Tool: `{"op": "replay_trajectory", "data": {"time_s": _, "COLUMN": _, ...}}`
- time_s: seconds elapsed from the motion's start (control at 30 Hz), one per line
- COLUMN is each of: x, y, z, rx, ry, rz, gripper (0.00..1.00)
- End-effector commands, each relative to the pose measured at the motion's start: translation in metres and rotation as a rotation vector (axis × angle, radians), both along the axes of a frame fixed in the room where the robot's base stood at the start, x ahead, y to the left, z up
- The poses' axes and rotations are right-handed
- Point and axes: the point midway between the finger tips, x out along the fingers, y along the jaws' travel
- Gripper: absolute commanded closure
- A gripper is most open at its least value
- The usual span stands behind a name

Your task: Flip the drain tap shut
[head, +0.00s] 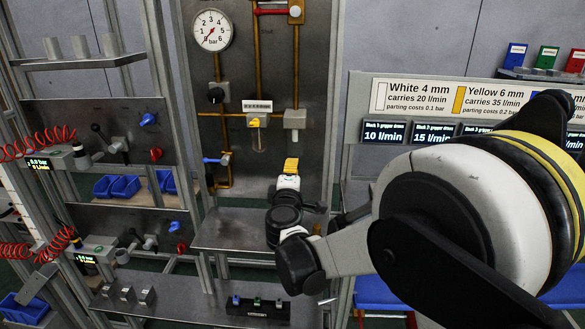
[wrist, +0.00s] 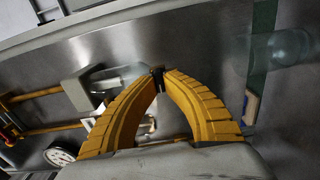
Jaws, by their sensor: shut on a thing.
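My gripper (head: 291,162) is in front of the middle panel, its yellow fingers pointing up below a grey block (head: 294,118) on the piping. In the wrist view the fingers of my gripper (wrist: 157,76) meet at their tips around a small dark piece (wrist: 157,72). It lies just beyond the end of the grey block (wrist: 78,90) and its pale lower part, which the left finger partly hides. The dark piece fits the drain tap's lever by its place, but it is too small to be sure, and I cannot tell its angle.
The panel carries a pressure gauge (head: 212,30), orange pipes (head: 257,60), a yellow-handled valve (head: 256,122) and a blue lever (head: 217,160). A metal shelf (head: 225,232) juts out below. Red coiled hoses (head: 38,142) hang at the left. Labelled signs (head: 463,98) stand at the right.

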Motion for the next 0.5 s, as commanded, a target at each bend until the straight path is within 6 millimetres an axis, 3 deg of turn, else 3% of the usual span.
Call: {"op": "replay_trajectory", "data": {"time_s": 0.5, "x": 0.0003, "y": -0.0001, "z": 0.0001, "rx": -0.041, "ry": 0.001, "rz": 0.000, "gripper": 1.00}}
